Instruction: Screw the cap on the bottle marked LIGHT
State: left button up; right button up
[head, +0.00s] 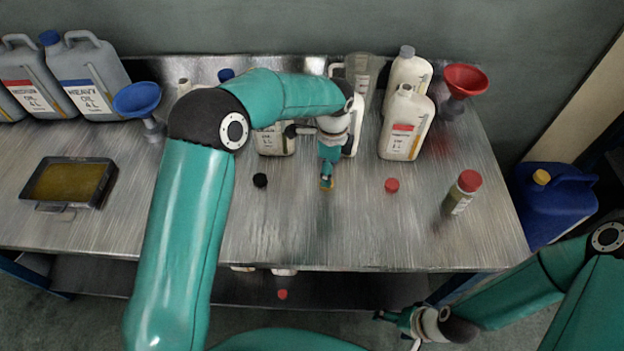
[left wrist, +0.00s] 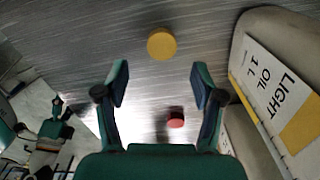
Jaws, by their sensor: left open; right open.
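The yellow cap (left wrist: 161,43) lies on the metal table, just beyond my left fingertips in the left wrist view. In the head view the yellow cap (head: 327,186) shows at the tip of my left gripper (head: 327,179). The left gripper (left wrist: 160,76) is open and empty, its fingers on either side of bare table. The bottle marked LIGHT (left wrist: 268,85) stands close by at the right of the left wrist view; its neck is out of view. In the head view my left wrist hides most of it. My right gripper (head: 394,316) is open, low in front of the table.
A red cap (head: 392,185) and a black cap (head: 260,180) lie either side. A red-labelled bottle (head: 405,125) stands behind, and a red-capped small bottle (head: 461,193) at right. A tray (head: 70,182), blue funnel (head: 137,98) and large jugs (head: 88,75) are at left. The front table is clear.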

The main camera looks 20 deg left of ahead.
pick_arm(q)
notch_tip(320, 180, down, 5)
jog(key=shift+s+a+r+p, duration=0.1)
jog(key=shift+r+p, duration=0.05)
jog(key=shift+p, duration=0.7)
jog(key=shift+f, duration=0.25)
jog(key=c, duration=0.8)
